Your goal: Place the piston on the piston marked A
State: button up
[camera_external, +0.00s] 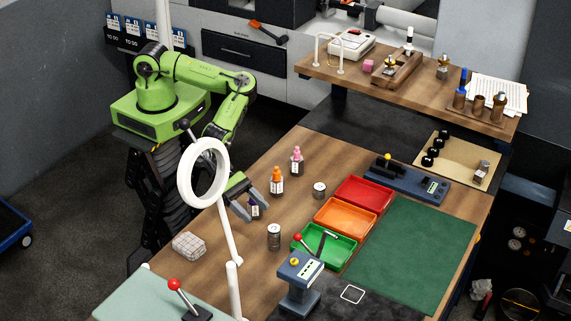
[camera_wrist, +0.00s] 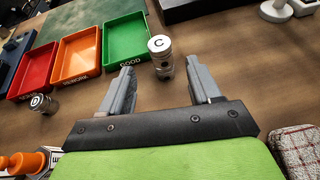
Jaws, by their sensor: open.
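A metal piston with a C on its white top (camera_wrist: 160,56) stands upright just beyond my fingertips in the wrist view, roughly centred between them. It appears to be the piston (camera_external: 274,237) in front of my gripper in the external view. My gripper (camera_external: 259,213) is open and low over the table; its spread fingers (camera_wrist: 160,72) hold nothing. A second piston, marked D (camera_wrist: 40,104), stands near the trays, also in the external view (camera_external: 319,190). Other metal parts stand on the tan board (camera_external: 482,171) and the back shelf (camera_external: 442,68); their letters are unreadable. I cannot identify a piston marked A.
Red (camera_external: 363,195), orange (camera_external: 345,217) and green (camera_external: 325,246) trays stand right of the pistons. Orange (camera_external: 277,181), pink (camera_external: 297,161) and dark (camera_external: 255,210) bottles stand near my gripper. A ring lamp (camera_external: 222,183), a lever press (camera_external: 300,270) and a wrapped block (camera_external: 189,246) are nearby.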

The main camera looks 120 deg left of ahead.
jog(key=s+d+r+m+g+h, duration=0.4)
jog(key=s+r+m, duration=0.3)
jog(key=m, duration=1)
jog(key=s+a+r+m+g+y, duration=0.3)
jog(key=s+a+r+m+y, duration=0.4)
jog(key=s+a+r+m, duration=1.1)
jog(key=s+a+r+h, duration=0.1)
jog(key=s+a+r, duration=0.15)
jog(key=s, duration=0.35)
jog(key=s+a+r, duration=0.2)
jog(key=s+r, duration=0.1)
jog(key=s, duration=0.2)
notch_tip(320, 180, down, 10)
jog(key=b, duration=1)
jog(key=shift+r+n+g, duration=0.25)
jog(key=shift+n+g, duration=0.05)
jog(key=shift+n, duration=0.1)
